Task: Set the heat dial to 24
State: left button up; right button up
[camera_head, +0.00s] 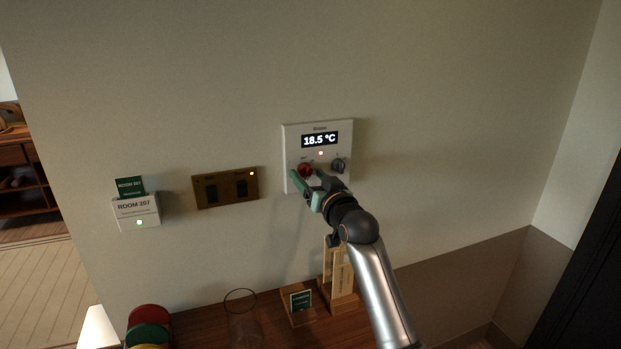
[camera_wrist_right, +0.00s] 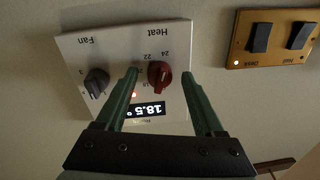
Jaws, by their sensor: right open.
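The white thermostat panel (camera_head: 318,126) is on the wall, its display (camera_head: 320,139) reading 18.5 °C. The red heat dial (camera_head: 305,170) is at its lower left. In the right wrist view the panel is upside down, and the red dial (camera_wrist_right: 160,74) has 22 and 24 printed beside it; its exact setting is hard to read. My right gripper (camera_wrist_right: 159,76) is open, its green fingertips on either side of the red dial, with gaps visible. In the head view the right gripper (camera_head: 308,178) partly covers the dial's lower side. My left gripper is not in view.
The dark fan dial (camera_head: 338,165) sits close right of the red dial. A brass switch plate (camera_head: 226,188) and a room card holder (camera_head: 136,211) are on the wall to the left. Below, a wooden counter (camera_head: 200,318) holds a glass, a small sign and a wooden stand.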

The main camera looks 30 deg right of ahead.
jog(key=shift+s, duration=0.1)
jog(key=s+a+b, duration=0.2)
jog(key=s, duration=1)
jog(key=shift+f, duration=0.15)
jog(key=shift+a, duration=0.1)
jog(key=s+a+f+n+g+y, duration=0.15)
jog(key=s+a+f+g, duration=0.25)
jog(key=f, duration=0.7)
jog(key=s+a+f+n+g+y, duration=0.1)
jog(key=s+a+f+n+g, duration=0.3)
jog(key=f, duration=0.6)
jog(key=s+a+f+g, duration=0.35)
jog(key=s+f, duration=0.25)
jog(key=s, duration=0.4)
jog(key=s+a+f+g, duration=0.35)
jog(key=s+f, duration=0.25)
jog(key=s, duration=0.3)
jog(key=w+a+f+t+y, duration=0.1)
jog(key=w+a+f+t, duration=0.1)
jog(key=f, duration=0.3)
jog(key=w+a+f+t+y, duration=0.2)
jog(key=a+f+t, duration=0.1)
jog(key=f+t, duration=0.1)
jog(key=shift+w+f, duration=0.3)
jog(key=shift+f, duration=0.5)
